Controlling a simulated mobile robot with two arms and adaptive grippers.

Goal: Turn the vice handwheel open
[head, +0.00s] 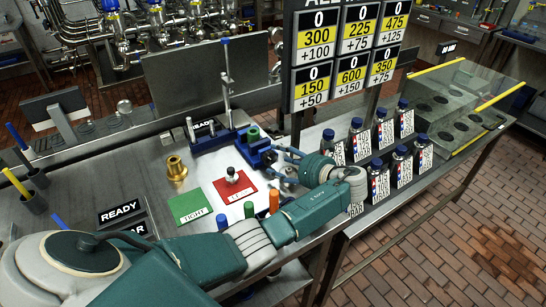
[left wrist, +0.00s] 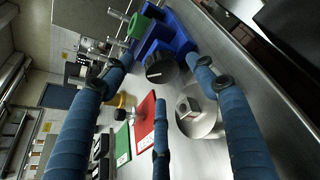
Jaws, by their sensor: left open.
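The blue vice (head: 257,157) stands on the steel bench with a green part (head: 253,132) at its top. In the left wrist view the vice (left wrist: 181,38) shows its black round handwheel (left wrist: 160,68) facing me, and the green part (left wrist: 138,26) lies beyond it. My left gripper (head: 279,163) is at the vice's right side in the head view. In the left wrist view its blue fingers (left wrist: 160,80) are spread apart, with the handwheel between and just ahead of the upper two tips. I cannot tell whether any finger touches it. My right gripper is not in view.
A silver disc with a block (left wrist: 197,112) lies near the fingers. A red mat (head: 225,193) bearing a black-knobbed fitting (head: 233,174), a green mat (head: 190,208) and a brass fitting (head: 176,169) are left of the gripper. Several labelled bottles (head: 378,182) stand right of my forearm.

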